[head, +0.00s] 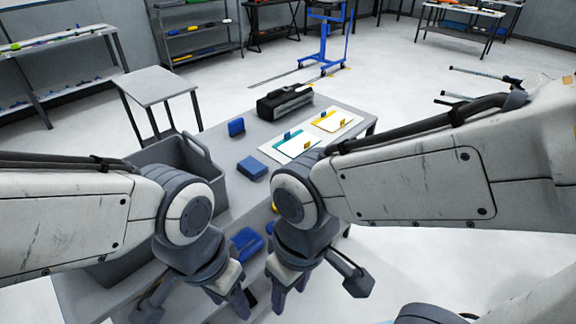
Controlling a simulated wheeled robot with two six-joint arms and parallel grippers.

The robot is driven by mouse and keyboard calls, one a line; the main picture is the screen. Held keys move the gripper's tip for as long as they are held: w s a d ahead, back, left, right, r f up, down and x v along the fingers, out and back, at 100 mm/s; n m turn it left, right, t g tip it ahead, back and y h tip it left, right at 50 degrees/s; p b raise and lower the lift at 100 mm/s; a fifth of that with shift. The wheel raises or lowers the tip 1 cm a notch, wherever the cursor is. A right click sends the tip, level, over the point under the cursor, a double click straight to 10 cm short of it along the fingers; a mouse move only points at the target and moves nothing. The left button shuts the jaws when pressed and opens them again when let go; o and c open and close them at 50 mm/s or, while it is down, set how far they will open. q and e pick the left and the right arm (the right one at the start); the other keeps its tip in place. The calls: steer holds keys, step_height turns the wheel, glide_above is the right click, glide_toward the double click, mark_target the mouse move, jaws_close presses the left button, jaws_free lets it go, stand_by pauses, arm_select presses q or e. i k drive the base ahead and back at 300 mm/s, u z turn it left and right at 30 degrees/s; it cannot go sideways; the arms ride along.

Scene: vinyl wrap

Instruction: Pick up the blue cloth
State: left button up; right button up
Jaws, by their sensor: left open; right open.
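A flat blue piece that looks like the folded blue cloth (252,168) lies on the grey table (222,160), right of the grey bin. My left gripper (195,300) is open, pointing down at the near side of the table, well in front of the cloth and apart from it. My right gripper (318,287) is open and apart from the cloth, near the table's front right. Both grippers look empty. A smaller blue piece (237,127) stands farther back on the table.
A grey handled bin (170,152) stands at the table's left. A black and grey case (285,102) sits at the back. Two white sheets with coloured pieces, one teal-edged (298,146) and one yellow-edged (338,119), lie at right. A blue item (246,243) sits lower, between my grippers.

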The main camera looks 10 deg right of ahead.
mark_target(253, 168)
steer(key=z, duration=0.35)
steer(key=i, duration=0.7)
steer(key=z, duration=0.4)
